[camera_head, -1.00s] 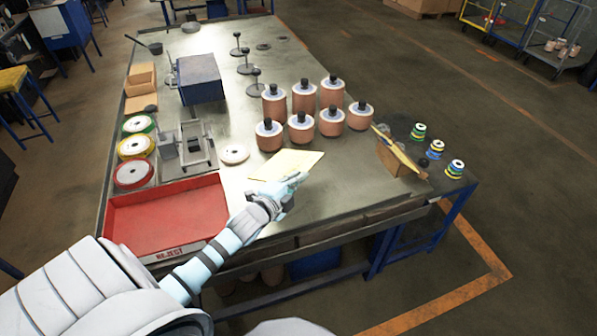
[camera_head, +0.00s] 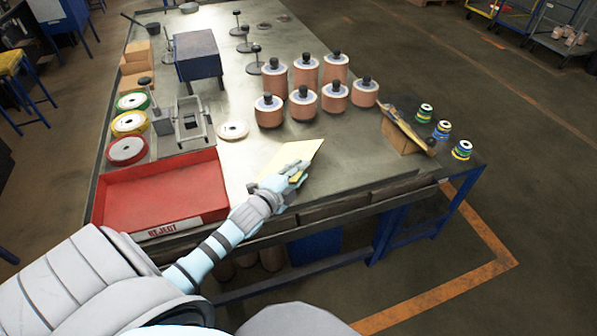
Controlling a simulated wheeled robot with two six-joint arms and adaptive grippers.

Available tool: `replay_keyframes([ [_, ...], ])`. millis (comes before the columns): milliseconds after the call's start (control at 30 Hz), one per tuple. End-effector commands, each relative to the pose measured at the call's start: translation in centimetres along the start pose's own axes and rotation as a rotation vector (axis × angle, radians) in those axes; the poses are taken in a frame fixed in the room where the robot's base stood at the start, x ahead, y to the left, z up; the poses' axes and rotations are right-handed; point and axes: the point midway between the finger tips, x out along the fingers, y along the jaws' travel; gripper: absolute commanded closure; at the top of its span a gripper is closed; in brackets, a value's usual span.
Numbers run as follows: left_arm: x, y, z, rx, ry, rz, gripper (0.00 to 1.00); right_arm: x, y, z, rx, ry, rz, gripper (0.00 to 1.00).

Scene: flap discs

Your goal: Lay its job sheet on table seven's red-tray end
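The job sheet, a pale yellow sheet (camera_head: 284,156), is at the front middle of the grey table (camera_head: 345,165), to the right of the red tray (camera_head: 160,196). My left gripper (camera_head: 294,174) reaches over the table's front edge and has its fingers at the sheet's near right side. The fingers look closed on the sheet, and part of its near edge is hidden behind them. Whether the sheet touches the tabletop or hangs just above it is hard to tell. The red tray is empty and has a REJECT label on its front. My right gripper is out of view.
Several copper-coloured cylinders (camera_head: 302,106) stand behind the sheet. A white disc (camera_head: 233,130) and a grey fixture (camera_head: 192,122) lie behind the tray. A brown holder (camera_head: 401,136) and small striped spools (camera_head: 462,149) sit at the right. Bare tabletop lies between sheet and holder.

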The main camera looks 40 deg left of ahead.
Motion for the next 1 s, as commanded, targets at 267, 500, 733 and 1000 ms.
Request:
replay_keyframes([
  [267,0.0,0.0,0.0,0.0,0.0,0.0,0.72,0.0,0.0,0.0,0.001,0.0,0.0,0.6],
  [500,-3.7,0.1,0.1,0.005,0.001,0.004,0.72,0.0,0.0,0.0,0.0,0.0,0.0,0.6],
  [733,-9.9,0.1,0.0,0.007,0.001,0.005,0.72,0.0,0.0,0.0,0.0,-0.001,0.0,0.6],
  [1000,-12.0,0.0,0.0,0.0,0.001,0.0,0.72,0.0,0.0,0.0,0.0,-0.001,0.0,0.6],
])
